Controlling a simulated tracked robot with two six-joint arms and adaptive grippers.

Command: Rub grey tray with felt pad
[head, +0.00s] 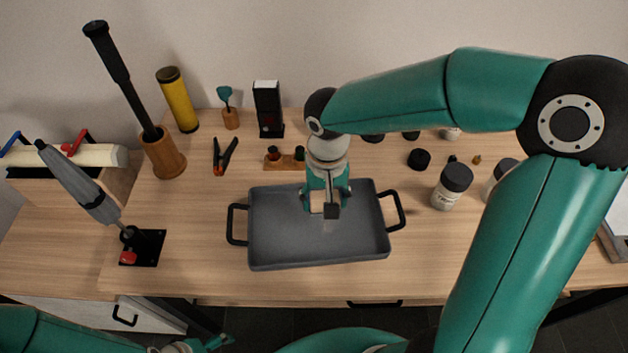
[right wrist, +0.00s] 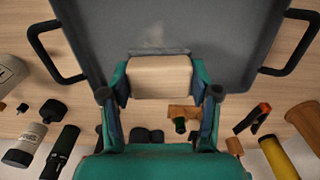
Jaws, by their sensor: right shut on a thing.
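The grey tray (head: 280,235) lies on the wooden table, with a black handle at each side; it also shows in the right wrist view (right wrist: 210,30). My right gripper (head: 327,205) is over the tray, right of its middle. It is shut on the felt pad, a pale wooden block (right wrist: 160,77) with a grey edge, held between both fingers. The pad is at or just above the tray floor; contact is not clear. A faint pale smudge shows on the tray beside the pad. Part of my left gripper (head: 205,345) shows at the bottom edge, its jaws unclear.
A soldering-iron-like tool on a black stand (head: 150,248) and a wooden cup (head: 163,158) stand left. A clamp (head: 224,157), a small wooden rack (head: 284,162) and a black box (head: 267,108) are behind the tray. Jars (head: 451,187) stand right. Bare table lies left of the tray.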

